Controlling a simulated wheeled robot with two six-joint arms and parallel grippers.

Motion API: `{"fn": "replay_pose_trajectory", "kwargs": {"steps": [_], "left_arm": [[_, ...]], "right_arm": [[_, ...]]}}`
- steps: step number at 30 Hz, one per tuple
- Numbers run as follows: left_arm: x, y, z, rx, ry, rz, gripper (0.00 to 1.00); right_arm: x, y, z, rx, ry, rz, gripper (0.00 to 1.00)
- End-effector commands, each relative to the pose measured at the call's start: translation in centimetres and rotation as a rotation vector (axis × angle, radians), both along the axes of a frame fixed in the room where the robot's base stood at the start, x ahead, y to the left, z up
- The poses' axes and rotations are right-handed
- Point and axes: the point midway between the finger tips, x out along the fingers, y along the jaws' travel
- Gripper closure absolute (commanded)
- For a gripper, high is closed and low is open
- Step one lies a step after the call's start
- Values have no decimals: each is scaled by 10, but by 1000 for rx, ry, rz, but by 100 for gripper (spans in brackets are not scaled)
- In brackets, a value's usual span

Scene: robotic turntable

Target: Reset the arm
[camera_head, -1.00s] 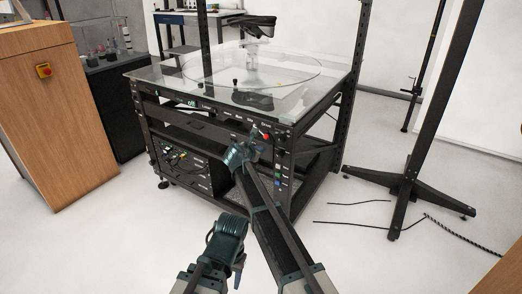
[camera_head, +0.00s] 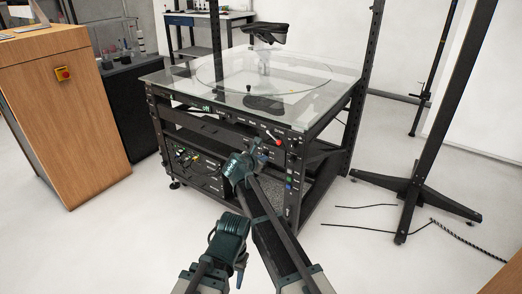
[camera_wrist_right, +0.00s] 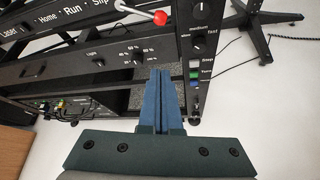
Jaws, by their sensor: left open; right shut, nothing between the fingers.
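My right arm reaches up to the front of the black turntable stand (camera_head: 205,128). In the right wrist view my right gripper (camera_wrist_right: 160,73) has its two blue fingers pressed together with nothing between them. They point at the front panel, below the red-tipped lever (camera_wrist_right: 160,17) and left of the column of coloured buttons (camera_wrist_right: 194,76). No contact with the panel can be made out. In the head view my left arm is folded low in front of the stand. My left gripper (camera_head: 240,264) is small and dark there, apart from the stand; its fingers are hard to make out.
The stand has a glass top (camera_head: 190,88) with a round plate. A wooden cabinet (camera_head: 60,120) with a red button stands at left. A black post with a cross-shaped foot (camera_head: 412,198) stands at right, with rods and a cable on the floor. The white floor between is clear.

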Motion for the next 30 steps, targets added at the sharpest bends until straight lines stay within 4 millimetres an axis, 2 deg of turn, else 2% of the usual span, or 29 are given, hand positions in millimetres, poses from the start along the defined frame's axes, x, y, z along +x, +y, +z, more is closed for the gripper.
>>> {"fn": "replay_pose_trajectory", "kwargs": {"steps": [2,5,8,9,12,15,18,30], "left_arm": [[0,0,0,0,0,0,50],[0,0,0,0,0,0,50],[0,0,0,0,0,0,50],[0,0,0,0,0,0,50],[0,0,0,0,0,0,50],[0,0,0,0,0,0,50],[0,0,0,0,0,0,50],[0,0,0,0,0,0,50]], "right_arm": [[-13,-14,-6,64,-2,-51,100],[-47,-45,-24,257,-10,-211,100],[-101,-83,-50,538,-28,-473,100],[-124,-95,-60,653,-37,-593,100],[-179,-115,-83,901,-61,-891,100],[-221,-122,-97,1073,-82,-1139,100],[-253,-124,-106,1187,-97,-1335,100],[-345,-116,-120,1412,-139,-1924,100]]}}
